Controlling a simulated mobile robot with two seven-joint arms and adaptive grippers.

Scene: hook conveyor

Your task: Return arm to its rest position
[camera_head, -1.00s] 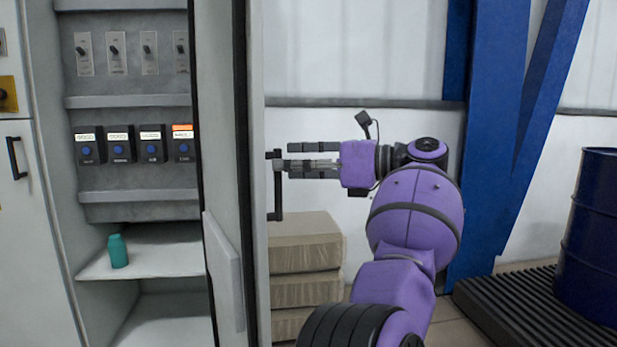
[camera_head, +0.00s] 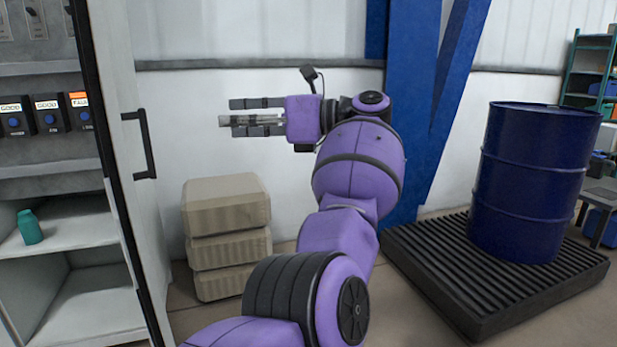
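My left gripper (camera_head: 229,114) is in the middle of the head view, on the purple arm that comes up from the bottom. Its dark fingers point left, with a visible gap between them and nothing held in it. The gripper is apart from the black handle (camera_head: 146,144) on the open cabinet door (camera_head: 128,190), to the right of it. The wall is behind the fingers. My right gripper is out of view.
Stacked beige boxes (camera_head: 228,215) stand below the gripper. A blue drum (camera_head: 532,180) stands on a black ribbed pallet (camera_head: 430,265) at right. A blue steel column (camera_head: 420,120) rises behind the arm. A teal bottle (camera_head: 29,227) stands on the cabinet shelf (camera_head: 75,231).

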